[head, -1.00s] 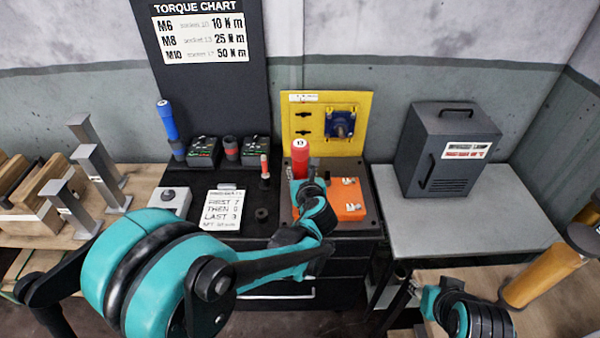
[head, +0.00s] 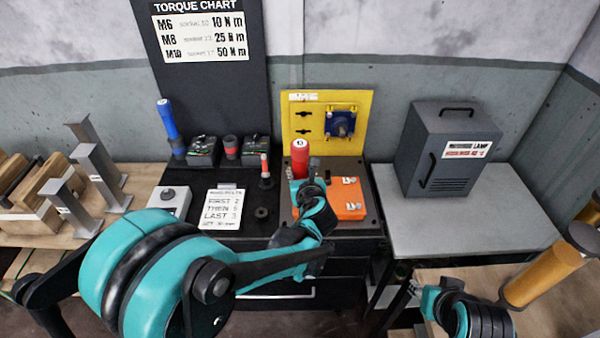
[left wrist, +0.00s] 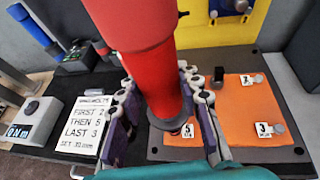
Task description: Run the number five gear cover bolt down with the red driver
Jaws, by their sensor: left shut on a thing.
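The red driver (head: 300,158), with 13 on its cap, stands about upright over the orange gear cover (head: 344,200). My left gripper (head: 303,190) is shut on the driver; in the left wrist view its fingers (left wrist: 165,112) flank the driver's lower red part (left wrist: 150,65). The driver's lower end is at the bolt beside the number 5 tag (left wrist: 188,131), at the cover's near left. I cannot tell whether it is seated, as the driver and fingers hide the bolt head. Bolts with other tags, one reading 3 (left wrist: 264,129), show to the right.
A card (head: 221,210) left of the cover reads first 2, then 5, last 3. A blue driver (head: 168,120) and a small red-handled tool (head: 265,168) stand at the left. A yellow panel (head: 325,105) rises behind; a grey lamp box (head: 448,150) stands right.

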